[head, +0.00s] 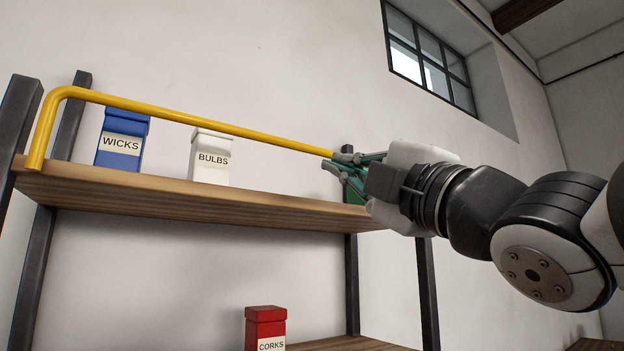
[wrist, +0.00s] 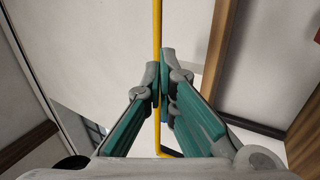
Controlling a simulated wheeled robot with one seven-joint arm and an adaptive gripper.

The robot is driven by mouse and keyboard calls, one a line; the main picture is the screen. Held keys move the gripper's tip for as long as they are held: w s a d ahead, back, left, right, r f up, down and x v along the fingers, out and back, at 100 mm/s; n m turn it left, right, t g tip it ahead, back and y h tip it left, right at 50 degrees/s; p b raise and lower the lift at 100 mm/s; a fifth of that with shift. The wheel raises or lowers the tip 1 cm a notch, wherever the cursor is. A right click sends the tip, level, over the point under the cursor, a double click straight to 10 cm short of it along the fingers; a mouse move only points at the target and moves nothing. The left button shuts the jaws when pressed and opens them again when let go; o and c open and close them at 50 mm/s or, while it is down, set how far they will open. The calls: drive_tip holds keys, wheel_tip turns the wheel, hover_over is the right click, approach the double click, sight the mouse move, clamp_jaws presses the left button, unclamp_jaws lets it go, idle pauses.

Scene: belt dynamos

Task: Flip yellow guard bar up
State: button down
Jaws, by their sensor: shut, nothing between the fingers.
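The yellow guard bar (head: 200,117) is a bent rod with its left end at the front edge of the upper shelf. It rises there and runs across in front of the boxes, above the board, to my fingertips. My gripper (head: 336,162) is shut, with nothing between its fingers, at the bar's visible right part. In the wrist view the yellow guard bar (wrist: 157,28) runs lengthwise behind the closed fingertips of my gripper (wrist: 161,82). My gripper hides the bar's right end in the head view. I cannot tell whether the fingertips touch the bar.
The upper shelf (head: 200,198) holds a blue WICKS box (head: 120,160), a white BULBS box (head: 209,175) and a green item (head: 354,196) partly behind my gripper. A red CORKS box (head: 265,325) stands lower. Dark posts (head: 30,270) frame the shelves. Open air lies above the bar.

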sight(298, 148)
drive_tip(key=p+x, duration=0.3)
drive_tip(key=x, duration=0.8)
drive_tip(key=shift+w+a, duration=0.1)
drive_tip(key=shift+w, duration=0.05)
drive_tip(key=shift+r+p, duration=0.1)
drive_tip(key=shift+p, duration=0.2)
drive_tip(key=p, duration=0.1)
drive_tip(key=g+p, duration=0.1)
drive_tip(key=p, duration=0.1)
drive_tip(key=shift+w+a+r+h, duration=0.25)
drive_tip(key=shift+r+h, duration=0.1)
drive_tip(key=shift+h, duration=0.05)
drive_tip(key=shift+w+a+g+p, duration=0.2)
drive_tip(key=shift+w+g+p, duration=0.2)
drive_tip(key=shift+p, duration=0.8)
drive_tip(key=shift+w+a+f+h, duration=0.1)
drive_tip(key=shift+w+a+h, duration=0.2)
drive_tip(key=shift+w, duration=0.3)
drive_tip(key=shift+s, duration=0.15)
drive_tip(key=shift+b, duration=0.3)
